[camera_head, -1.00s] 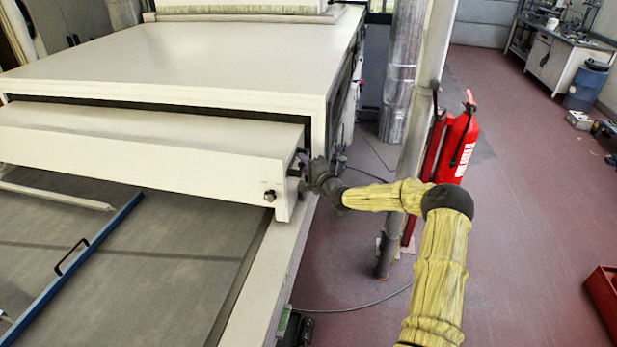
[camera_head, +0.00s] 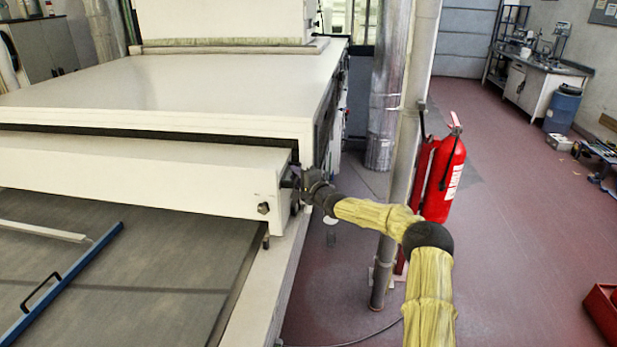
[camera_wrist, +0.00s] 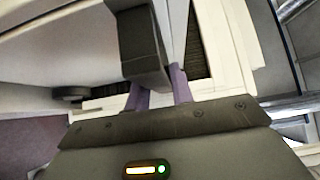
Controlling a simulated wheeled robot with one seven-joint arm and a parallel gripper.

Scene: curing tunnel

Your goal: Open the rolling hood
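The rolling hood (camera_head: 150,180) is a cream cover in front of the fixed tunnel housing (camera_head: 200,85), over the grey conveyor bed (camera_head: 120,255). A dark bolt (camera_head: 263,208) sits on its front face near the right corner. My gripper (camera_head: 292,186) is at the hood's right end, reached from the right side. In the wrist view, a dark block-like handle (camera_wrist: 140,45) lies at the two purple fingers of my gripper (camera_wrist: 160,92). They appear closed around it. In the head view, the gripper and wrist hide the handle.
A blue bar with a black handle (camera_head: 70,278) and a pale strip (camera_head: 40,230) lie on the bed.

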